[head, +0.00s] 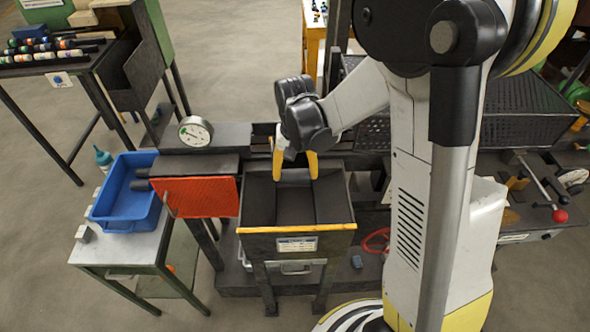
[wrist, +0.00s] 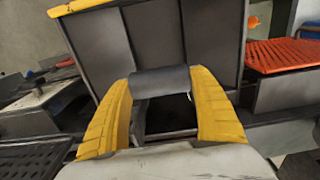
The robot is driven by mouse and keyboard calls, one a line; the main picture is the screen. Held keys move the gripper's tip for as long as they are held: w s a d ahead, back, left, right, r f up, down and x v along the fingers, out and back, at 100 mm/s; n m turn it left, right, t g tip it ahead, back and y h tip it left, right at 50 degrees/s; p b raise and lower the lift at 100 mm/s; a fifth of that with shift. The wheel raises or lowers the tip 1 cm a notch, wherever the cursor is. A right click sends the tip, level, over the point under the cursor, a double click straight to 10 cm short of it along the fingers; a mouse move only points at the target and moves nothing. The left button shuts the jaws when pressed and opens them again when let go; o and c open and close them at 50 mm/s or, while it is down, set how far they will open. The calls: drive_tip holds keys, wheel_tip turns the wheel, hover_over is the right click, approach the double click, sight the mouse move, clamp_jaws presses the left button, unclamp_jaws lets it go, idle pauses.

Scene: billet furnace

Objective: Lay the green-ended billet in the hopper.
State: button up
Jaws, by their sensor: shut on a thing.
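My gripper (head: 295,166) is at the back part of the hopper (head: 296,243), a dark sloped bin with a yellow front rim. In the wrist view, my yellow fingers (wrist: 162,105) are shut on a dark grey cylindrical billet (wrist: 160,82), which lies crosswise between them. Its ends are covered by the fingers, so I cannot see a green end. Behind the billet, the hopper's grey inner plates (wrist: 158,35) and a dark opening show. I cannot tell whether the billet touches the hopper. In the head view the billet is not clearly visible.
A red-orange mesh panel (head: 197,196) stands left of the hopper, below a round gauge (head: 195,132). A blue tray (head: 122,209) with dark pieces sits on a side table. A rack at upper left holds several colour-ended billets (head: 50,48). A black perforated crate (head: 520,112) is at right.

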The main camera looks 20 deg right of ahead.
drive_tip(key=shift+w+f+b, duration=0.1)
drive_tip(key=shift+f+b, duration=2.1)
drive_tip(key=shift+f, duration=1.6)
drive_tip(key=o, duration=1.5)
wheel_tip(320, 180, up, 12)
drive_tip(key=shift+r, duration=0.1)
drive_tip(key=s+n+t+b, duration=0.1)
drive_tip(key=s+t+b, duration=0.1)
drive_tip(key=s+b, duration=0.1)
drive_tip(key=s+f+n+t+b, duration=0.1)
drive_tip(key=s+t+b, duration=0.1)
drive_tip(key=s, duration=0.4)
drive_tip(key=s+f+n+t+b, duration=0.1)
drive_tip(key=s+t+b, duration=0.2)
drive_tip(key=s+b, duration=0.1)
drive_tip(key=shift+s+a+f+n+b, duration=0.15)
drive_tip(key=shift+s+a+n+b, duration=0.2)
drive_tip(key=shift+s, duration=0.25)
